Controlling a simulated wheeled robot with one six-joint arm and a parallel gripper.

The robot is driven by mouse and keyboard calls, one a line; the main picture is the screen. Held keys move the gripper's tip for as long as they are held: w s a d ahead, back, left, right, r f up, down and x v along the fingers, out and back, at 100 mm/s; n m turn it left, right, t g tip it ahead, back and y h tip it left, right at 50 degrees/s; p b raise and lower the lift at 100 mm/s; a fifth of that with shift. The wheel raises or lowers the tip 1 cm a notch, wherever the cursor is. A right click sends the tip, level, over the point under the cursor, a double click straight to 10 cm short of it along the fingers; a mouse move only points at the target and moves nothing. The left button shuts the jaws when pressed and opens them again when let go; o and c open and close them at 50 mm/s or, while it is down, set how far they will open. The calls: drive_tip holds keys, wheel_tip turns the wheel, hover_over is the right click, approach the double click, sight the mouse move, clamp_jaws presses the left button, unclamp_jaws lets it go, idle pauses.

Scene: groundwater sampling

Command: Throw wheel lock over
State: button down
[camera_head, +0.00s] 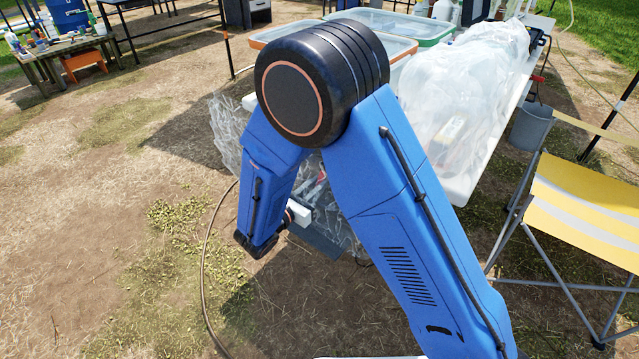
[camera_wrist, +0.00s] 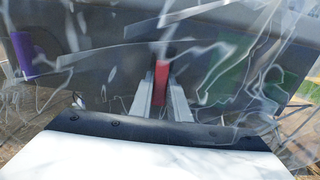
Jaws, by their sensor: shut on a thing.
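In the wrist view a narrow red piece (camera_wrist: 162,73), seemingly the wheel lock, stands upright between the two grey fingers of my gripper (camera_wrist: 160,92). The fingers are shut on it. Its top meets a dark part, and its far end is hidden. Clear plastic sheeting (camera_wrist: 225,50) with bright creases hangs around and in front of it. In the head view my blue arm reaches down beside the sheeted table, and my fingertips and the lock cannot be made out.
A white table (camera_head: 462,185) holds open bins (camera_head: 424,42) and a plastic-covered load. A yellow folding chair (camera_head: 585,195) and grey bucket (camera_head: 530,130) stand right. A hose (camera_head: 205,260) lies on the ground. A cluttered bench (camera_head: 62,47) stands far left; ground between is mostly clear.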

sight(319, 182)
drive_tip(key=shift+r, duration=0.1)
drive_tip(key=shift+s+a+r+g+y, duration=0.2)
drive_tip(key=shift+g+y, duration=0.25)
drive_tip(key=shift+g, duration=0.15)
drive_tip(key=shift+s+a+r+g+y, duration=0.1)
drive_tip(key=shift+r+g+y, duration=0.05)
drive_tip(key=shift+g+y, duration=0.4)
drive_tip(key=g, duration=0.1)
drive_tip(key=g+y, duration=0.1)
drive_tip(key=r+g+y, duration=0.1)
drive_tip(key=shift+s+a, duration=0.15)
drive_tip(key=shift+s, duration=0.1)
drive_tip(key=g+y, duration=0.1)
drive_tip(key=r+g+y, duration=0.1)
drive_tip(key=g+y, duration=0.1)
drive_tip(key=g, duration=0.1)
drive_tip(key=shift+s+a+r, duration=0.15)
drive_tip(key=shift+r, duration=0.2)
drive_tip(key=c, duration=1.7)
unclamp_jaws()
drive_tip(key=shift+r, duration=0.15)
